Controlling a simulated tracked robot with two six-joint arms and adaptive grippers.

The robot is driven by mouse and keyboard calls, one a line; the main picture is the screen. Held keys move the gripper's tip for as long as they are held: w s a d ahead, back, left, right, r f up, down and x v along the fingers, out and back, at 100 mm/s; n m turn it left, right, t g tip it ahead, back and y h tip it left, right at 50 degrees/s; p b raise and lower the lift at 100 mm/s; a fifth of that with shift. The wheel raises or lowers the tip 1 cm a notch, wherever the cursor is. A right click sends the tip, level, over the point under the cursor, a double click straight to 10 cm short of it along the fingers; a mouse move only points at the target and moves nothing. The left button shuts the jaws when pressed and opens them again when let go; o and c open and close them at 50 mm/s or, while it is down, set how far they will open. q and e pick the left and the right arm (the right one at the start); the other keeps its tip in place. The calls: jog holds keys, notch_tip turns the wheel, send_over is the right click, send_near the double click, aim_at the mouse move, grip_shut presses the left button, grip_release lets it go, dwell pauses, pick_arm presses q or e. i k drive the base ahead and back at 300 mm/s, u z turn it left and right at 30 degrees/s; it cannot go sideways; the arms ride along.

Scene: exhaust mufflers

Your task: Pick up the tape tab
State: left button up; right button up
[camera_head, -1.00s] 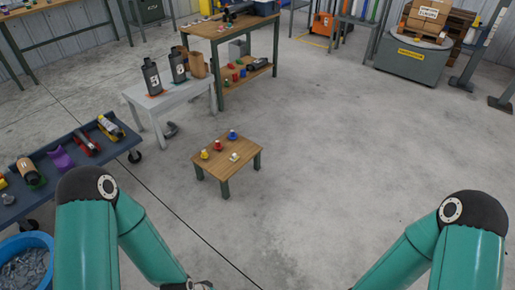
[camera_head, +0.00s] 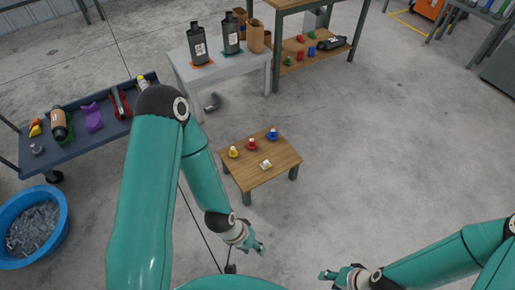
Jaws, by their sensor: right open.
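A small low wooden table (camera_head: 250,178) stands in the middle of the view. On it lies a small whitish piece (camera_head: 266,165) near the front edge; it may be the tape tab, but it is too small to tell. Behind it stand a yellow piece (camera_head: 234,152), a red piece (camera_head: 252,144) and a blue piece (camera_head: 273,134). My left gripper (camera_head: 260,247) is in front of the table, apart from it; its jaws are too small to read. My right gripper (camera_head: 325,276) is lower and further right, open, away from the table.
A blue cart (camera_head: 75,145) with several parts stands at left, above a blue tub (camera_head: 63,222) of metal pieces. A grey table (camera_head: 183,65) with dark bottles and a wooden bench (camera_head: 290,76) stand behind. The floor (camera_head: 400,140) at right is clear.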

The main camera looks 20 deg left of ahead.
aim_at(266, 164)
jog(key=u, duration=0.45)
jog(key=i, duration=1.05)
jog(key=u, duration=0.6)
jog(key=k, duration=0.75)
jog(key=u, duration=0.2)
jog(key=i, duration=0.8)
jog(key=z, duration=0.1)
